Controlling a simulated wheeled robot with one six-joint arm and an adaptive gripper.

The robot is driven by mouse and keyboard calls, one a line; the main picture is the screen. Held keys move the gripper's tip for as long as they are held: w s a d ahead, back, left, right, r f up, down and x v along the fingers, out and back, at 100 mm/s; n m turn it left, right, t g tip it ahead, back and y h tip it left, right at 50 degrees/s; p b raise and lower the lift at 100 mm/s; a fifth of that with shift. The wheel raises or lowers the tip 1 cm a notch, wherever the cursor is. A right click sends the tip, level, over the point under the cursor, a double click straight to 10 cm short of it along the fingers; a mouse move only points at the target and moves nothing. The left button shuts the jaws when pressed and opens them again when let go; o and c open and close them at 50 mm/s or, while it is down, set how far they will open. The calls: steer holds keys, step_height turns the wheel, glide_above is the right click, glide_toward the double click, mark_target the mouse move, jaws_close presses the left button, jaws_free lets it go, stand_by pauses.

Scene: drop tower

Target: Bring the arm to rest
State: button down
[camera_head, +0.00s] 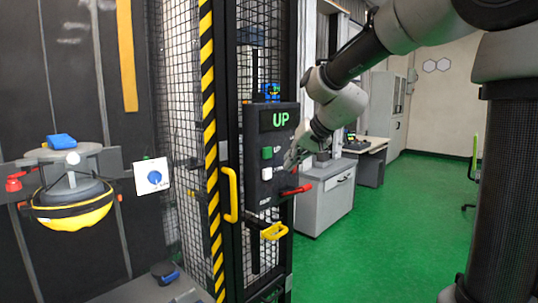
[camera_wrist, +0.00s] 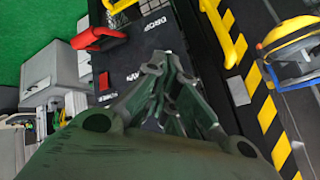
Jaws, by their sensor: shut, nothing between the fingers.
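My gripper (camera_head: 293,158) is at the end of my arm (camera_head: 340,105), which reaches in from the upper right. It is shut and empty, close in front of the right edge of a black control panel (camera_head: 285,205); I cannot tell if it touches. In the wrist view my gripper (camera_wrist: 168,62) shows with its fingers together over the panel, hiding part of it. The panel has a display (camera_head: 279,119) reading "UP" in green, a green button (camera_head: 267,153) and a white button (camera_head: 266,173). A red lever (camera_head: 297,190) sticks out at its lower right.
A yellow handle (camera_head: 274,231) is below the panel; a yellow door handle (camera_head: 230,194) is on the mesh cage. A yellow-and-black capsule (camera_head: 72,206) hangs at left. A grey cabinet (camera_head: 322,205) stands behind the gripper.

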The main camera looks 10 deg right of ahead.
stand_by(0.4)
steer(key=s+d+f+g+h, duration=0.1)
steer(key=s+d, duration=0.3)
steer(key=s, duration=0.6)
steer(key=s+d+f+n+g+h, duration=0.1)
steer(key=s+d, duration=0.4)
steer(key=s, duration=0.6)
steer(key=s+d+f+g+h, duration=0.1)
steer(key=s+d+f, duration=0.3)
steer(key=s, duration=0.6)
steer(key=shift+s+d+f+g+h, duration=0.15)
steer(key=shift+s+d+g+h, duration=0.2)
steer(key=shift+d+h, duration=0.35)
